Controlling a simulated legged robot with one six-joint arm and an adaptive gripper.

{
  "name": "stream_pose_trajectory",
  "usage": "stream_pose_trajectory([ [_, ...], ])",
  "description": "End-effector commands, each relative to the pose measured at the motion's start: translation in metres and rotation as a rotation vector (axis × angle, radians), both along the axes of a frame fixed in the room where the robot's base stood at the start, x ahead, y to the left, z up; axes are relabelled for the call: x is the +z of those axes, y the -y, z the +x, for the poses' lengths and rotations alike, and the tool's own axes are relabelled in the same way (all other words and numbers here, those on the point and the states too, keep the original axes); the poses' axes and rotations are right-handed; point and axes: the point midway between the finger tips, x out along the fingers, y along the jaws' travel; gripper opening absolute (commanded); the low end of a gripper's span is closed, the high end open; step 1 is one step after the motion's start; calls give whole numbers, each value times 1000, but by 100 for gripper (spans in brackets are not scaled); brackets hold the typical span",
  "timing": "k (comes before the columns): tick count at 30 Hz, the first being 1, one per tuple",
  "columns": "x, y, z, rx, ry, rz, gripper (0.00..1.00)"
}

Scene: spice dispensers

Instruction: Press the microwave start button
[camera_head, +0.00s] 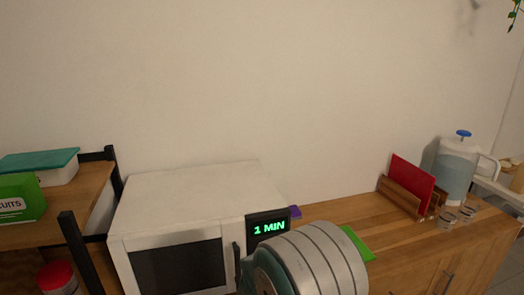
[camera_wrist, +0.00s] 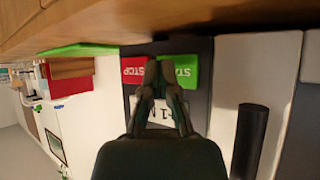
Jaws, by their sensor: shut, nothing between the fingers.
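The white microwave (camera_head: 185,200) stands on the wooden counter, its door window dark and its display (camera_head: 268,227) reading "1 MIN" in green. In the wrist view, turned over, the dark control panel (camera_wrist: 222,52) carries a green START button (camera_wrist: 187,69) and a red STOP button (camera_wrist: 133,68) side by side. My gripper (camera_wrist: 163,66) is shut and empty, its fingertips in front of the panel between the two buttons, overlapping the START button's edge. I cannot tell whether they touch it. The fingers partly hide the display. My arm hides the buttons in the head view.
The dark door handle (camera_wrist: 250,140) is beside the panel. A shelf (camera_head: 75,205) with boxes stands left of the microwave. A green flat thing (camera_head: 357,243) lies on the counter to the right. A wooden rack (camera_head: 402,197) with a red board and a jug (camera_head: 456,168) stand farther right.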

Motion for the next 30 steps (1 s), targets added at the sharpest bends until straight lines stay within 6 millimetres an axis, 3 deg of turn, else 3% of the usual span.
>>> stream_pose_trajectory([
  [8,0,0,-2,0,0,0,0],
  [30,0,16,-57,1,1,0,0],
])
